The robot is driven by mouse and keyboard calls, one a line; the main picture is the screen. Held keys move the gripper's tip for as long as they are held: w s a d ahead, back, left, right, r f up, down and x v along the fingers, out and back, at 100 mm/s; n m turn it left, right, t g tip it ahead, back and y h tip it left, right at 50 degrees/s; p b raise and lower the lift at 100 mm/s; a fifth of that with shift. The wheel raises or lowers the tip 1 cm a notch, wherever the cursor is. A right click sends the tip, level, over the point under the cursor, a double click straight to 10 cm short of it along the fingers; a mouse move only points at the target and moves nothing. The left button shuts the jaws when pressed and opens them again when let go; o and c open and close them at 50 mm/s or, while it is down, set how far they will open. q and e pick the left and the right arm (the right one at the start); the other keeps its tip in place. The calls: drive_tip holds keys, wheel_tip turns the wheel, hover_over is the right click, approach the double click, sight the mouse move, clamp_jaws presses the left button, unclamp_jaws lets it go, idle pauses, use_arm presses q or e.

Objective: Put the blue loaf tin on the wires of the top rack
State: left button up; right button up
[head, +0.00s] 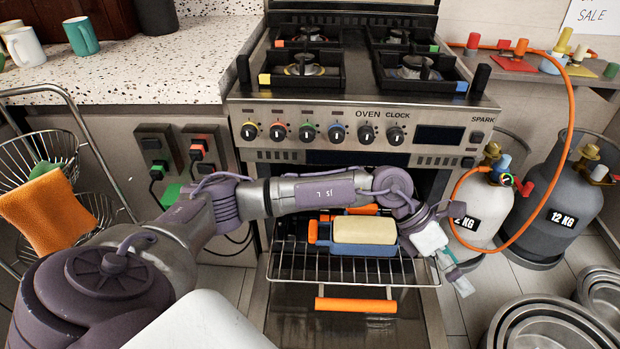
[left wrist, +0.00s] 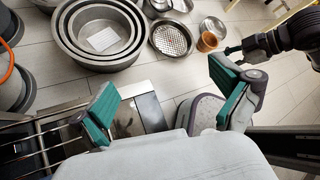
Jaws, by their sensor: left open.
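The blue loaf tin (head: 362,249), with a cream-coloured filling or top and orange grips, appears to rest level on the wires of the pulled-out oven rack (head: 298,264). My left gripper (head: 452,264) is open and empty, just right of the tin and rack, apart from the tin. In the left wrist view its green-padded fingers (left wrist: 165,92) stand wide apart with floor between them. A dark gripper and arm (left wrist: 262,45), seemingly my right, shows at that view's upper right; its jaws are unclear.
Gas cylinders (head: 563,205) with an orange hose stand to the right. Round nested pans (head: 560,335) lie on the floor at lower right. A wire basket stand with an orange cloth (head: 48,210) is at left.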

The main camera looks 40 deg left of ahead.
use_arm(q)
drive_tip(key=d+r+n+t+h, duration=0.6)
drive_tip(key=r+n+t+h, duration=0.25)
drive_tip(key=r+n, duration=0.3)
drive_tip(key=w+a+f+n+t+y, duration=0.2)
drive_tip(key=w+a+n+t+y, duration=0.2)
drive_tip(key=a+n+t+y, duration=0.75)
drive_tip(key=s+a+f+n+g+y, duration=0.2)
drive_tip(key=a+f+n+g+y, duration=0.35)
drive_tip(key=f+n, duration=0.6)
drive_tip(key=s+a+f+n+g, duration=0.2)
drive_tip(key=s+f, duration=0.3)
drive_tip(key=s, duration=0.3)
drive_tip(key=s+a+f+n+g+y, duration=0.1)
drive_tip(key=s+f+n+g, duration=0.3)
drive_tip(key=s, duration=0.4)
drive_tip(key=s+a+f+n+g+y, duration=0.1)
drive_tip(key=s+a+f+n+g, duration=0.2)
drive_tip(key=s+f+g, duration=0.2)
drive_tip(key=s+f, duration=0.2)
drive_tip(key=s, duration=0.1)
drive_tip(key=shift+s+a, duration=0.15)
drive_tip(key=shift+s, duration=0.15)
